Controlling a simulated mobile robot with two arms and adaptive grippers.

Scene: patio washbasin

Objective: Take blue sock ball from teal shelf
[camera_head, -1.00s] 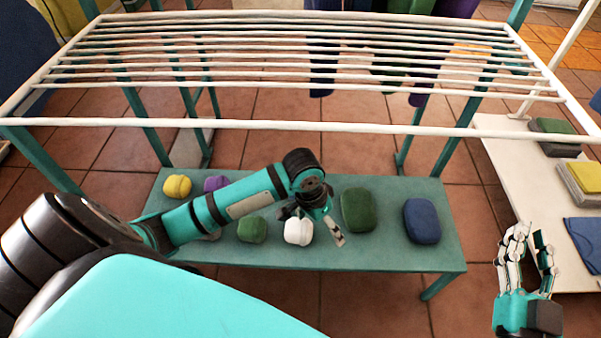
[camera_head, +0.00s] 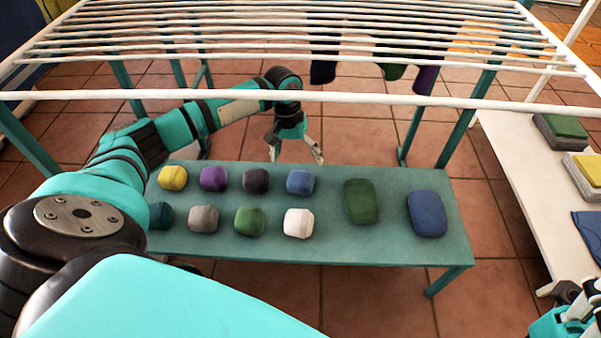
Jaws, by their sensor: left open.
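The teal shelf (camera_head: 340,236) is a low bench holding two rows of small sock balls. The blue sock ball (camera_head: 300,182) is at the right end of the back row, uncovered in view. My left gripper (camera_head: 296,157) is open and empty, its fingers pointing down just behind the blue sock ball in the picture. A gap shows between the fingertips and the ball. My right gripper (camera_head: 572,302) is only partly in view at the lower right corner.
A black ball (camera_head: 256,180) is left of the blue one, and a white ball (camera_head: 298,223) is in front. Larger green (camera_head: 361,201) and blue (camera_head: 427,213) bundles lie to the right. A white drying rack (camera_head: 300,97) spans above. A white table (camera_head: 520,150) stands right.

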